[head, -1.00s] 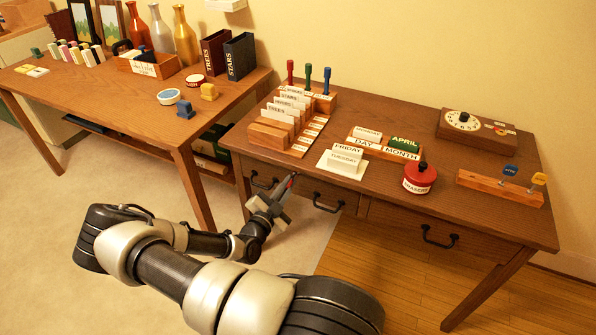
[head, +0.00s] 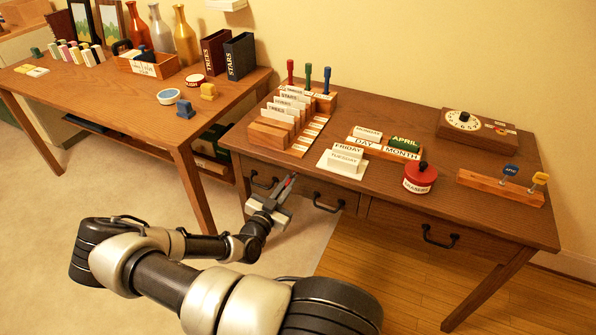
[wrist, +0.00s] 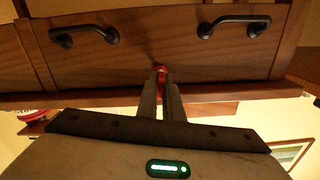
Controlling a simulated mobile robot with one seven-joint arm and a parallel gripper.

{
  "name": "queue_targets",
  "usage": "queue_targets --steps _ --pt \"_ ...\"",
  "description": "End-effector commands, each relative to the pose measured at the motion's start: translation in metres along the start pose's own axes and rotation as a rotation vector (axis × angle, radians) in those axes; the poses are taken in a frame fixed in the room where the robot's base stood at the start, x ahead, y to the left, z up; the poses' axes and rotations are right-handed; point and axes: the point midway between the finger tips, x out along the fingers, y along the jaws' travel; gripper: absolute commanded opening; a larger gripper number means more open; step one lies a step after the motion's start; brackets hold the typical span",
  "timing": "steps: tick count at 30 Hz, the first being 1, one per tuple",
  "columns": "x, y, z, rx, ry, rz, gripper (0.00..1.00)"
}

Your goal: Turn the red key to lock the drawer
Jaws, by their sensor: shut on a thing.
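The red key (wrist: 161,70) shows as a small red piece at the drawer front in the wrist view, between my fingertips. My gripper (wrist: 160,80) is shut on it. Most of the key is hidden by the fingers. The drawer (wrist: 160,40) is brown wood and appears closed, and the key is between its two dark handles. In the head view my gripper (head: 288,184) is at the front of the right desk, and the drawer (head: 296,188) is partly behind it. The key cannot be made out clearly there.
Dark drawer handles (head: 328,203) stick out close to my gripper on both sides. A card rack (head: 270,133), a white card stand (head: 342,163) and a red pot (head: 420,178) stand on the desk above. Another table (head: 100,95) is at left. Floor in front is clear.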

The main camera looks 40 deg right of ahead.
Motion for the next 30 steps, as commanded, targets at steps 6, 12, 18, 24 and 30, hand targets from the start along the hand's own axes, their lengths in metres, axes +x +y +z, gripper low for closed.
queue_targets --steps 6,12,18,24,30 --pt "0.0 0.0017 0.001 -0.09 -0.001 0.002 0.0" --pt "-0.0002 0.0019 0.0011 -0.261 -0.003 0.003 0.0" --pt "-0.0002 0.0023 0.0011 -0.263 -0.003 0.004 0.0" --pt "0.0 0.0025 0.001 -0.387 -0.003 0.004 0.0" --pt "0.0001 0.0028 0.0007 -0.381 -0.003 0.005 0.1"
